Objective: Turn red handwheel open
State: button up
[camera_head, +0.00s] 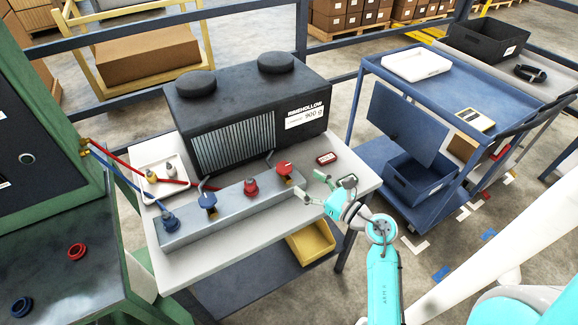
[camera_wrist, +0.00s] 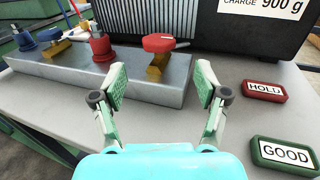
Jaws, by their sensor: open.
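The red handwheel (camera_head: 284,168) sits on a brass valve at the right end of the grey manifold block (camera_head: 222,211). In the wrist view the red handwheel (camera_wrist: 158,42) shows as a flat red cap on a brass body, just beyond and between my fingertips. A red fitting (camera_wrist: 100,46) stands left of the handwheel.
A blue handwheel (camera_head: 207,201) and a blue fitting (camera_head: 169,220) are further left on the block. The dark charging unit (camera_head: 240,112) stands behind. A HOLD tag (camera_wrist: 264,90) and a GOOD tag (camera_wrist: 285,154) lie on the worktop at right. A blue cart (camera_head: 440,95) stands right.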

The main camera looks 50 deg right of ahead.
aim_at(290, 172)
jog(key=w, duration=0.9)
jog(key=shift+w+a, duration=0.25)
jog(key=shift+w, duration=0.1)
jog(key=shift+c, duration=0.3)
jog(key=c, duration=1.1)
